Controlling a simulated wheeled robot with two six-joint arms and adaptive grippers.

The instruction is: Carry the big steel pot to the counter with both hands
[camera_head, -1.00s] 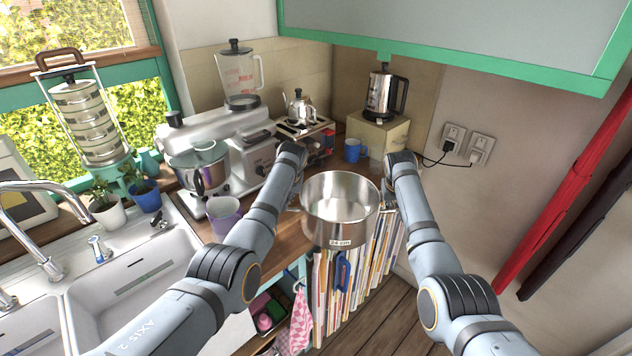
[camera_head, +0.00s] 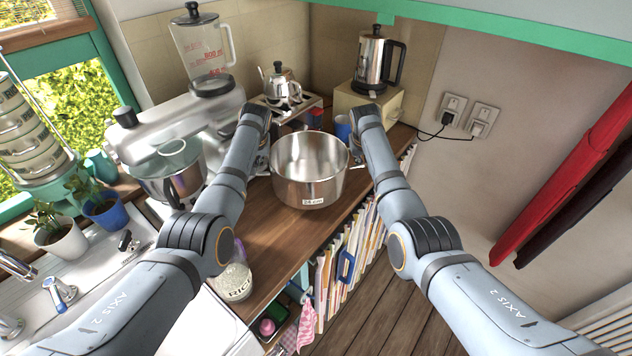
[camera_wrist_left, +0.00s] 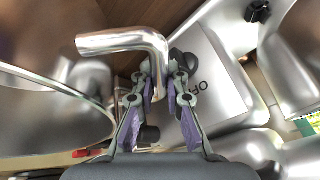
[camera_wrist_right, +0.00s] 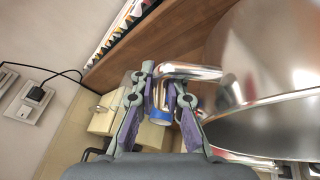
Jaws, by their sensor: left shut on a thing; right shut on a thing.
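The big steel pot (camera_head: 308,185) is upright and looks empty, with a "24 cm" label on its front. It shows over the wooden counter (camera_head: 262,238) near its right edge; I cannot tell whether its base touches the top. My left gripper (camera_wrist_left: 160,78) is shut on one side handle (camera_wrist_left: 125,40) of the pot. My right gripper (camera_wrist_right: 162,80) is shut on the opposite handle (camera_wrist_right: 190,70). In the head view the wrists partly hide both grippers, at the pot's left and right sides.
A stand mixer (camera_head: 165,125) and blender (camera_head: 203,55) stand left of the pot. A rice jar (camera_head: 236,280) stands at the front. Bare counter lies before the pot.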

